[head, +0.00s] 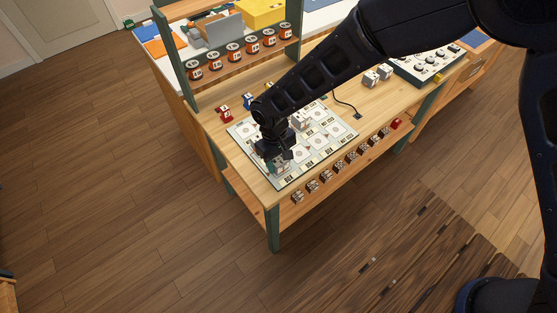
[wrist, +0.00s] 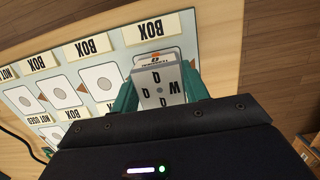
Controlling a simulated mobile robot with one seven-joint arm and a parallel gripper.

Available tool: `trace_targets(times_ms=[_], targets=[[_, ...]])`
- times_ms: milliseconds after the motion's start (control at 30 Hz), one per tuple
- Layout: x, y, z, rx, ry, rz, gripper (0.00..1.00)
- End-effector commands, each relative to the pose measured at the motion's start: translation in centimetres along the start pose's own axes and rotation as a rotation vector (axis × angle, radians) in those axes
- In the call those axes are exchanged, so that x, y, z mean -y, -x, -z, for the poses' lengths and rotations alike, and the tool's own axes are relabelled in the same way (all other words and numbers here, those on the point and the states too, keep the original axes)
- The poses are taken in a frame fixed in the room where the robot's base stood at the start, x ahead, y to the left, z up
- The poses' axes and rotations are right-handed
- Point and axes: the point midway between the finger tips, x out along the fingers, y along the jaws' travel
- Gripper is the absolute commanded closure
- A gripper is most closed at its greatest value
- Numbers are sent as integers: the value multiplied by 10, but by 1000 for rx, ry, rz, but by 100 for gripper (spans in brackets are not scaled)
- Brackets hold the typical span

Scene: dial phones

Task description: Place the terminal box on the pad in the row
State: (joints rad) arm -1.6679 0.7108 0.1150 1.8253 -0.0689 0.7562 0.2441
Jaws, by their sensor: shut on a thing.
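My gripper (head: 278,157) is at the near left part of the board (head: 284,185) on the bench. In the wrist view its green fingers (wrist: 160,88) are shut on a small grey and white box (wrist: 158,97), which I take to be the terminal box. The box shows the letters D and W, and a face with small print and an orange mark. It is over or at an end pad of the row marked BOX. I cannot tell whether it touches the pad.
Another small box (head: 301,120) stands farther back on the board. Red and blue pieces (head: 225,114) stand behind it. Several small labelled blocks (head: 325,175) line the front ledge. Orange spools (head: 235,52) fill the rear shelf. A cable (head: 347,105) lies right of the board.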

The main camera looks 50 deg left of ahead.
Motion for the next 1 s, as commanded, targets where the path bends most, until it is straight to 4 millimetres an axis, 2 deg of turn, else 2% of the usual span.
trace_targets(times_ms=[100,133,233,533,667,767,1000], targets=[[0,-3,0,1,0,0,79],[0,-3,0,0,-1,0,53],[0,-3,0,0,0,0,33],[0,-2,0,0,0,0,33],[0,7,0,-1,0,0,33],[0,20,0,-2,-1,1,33],[0,68,0,-3,-1,1,33]])
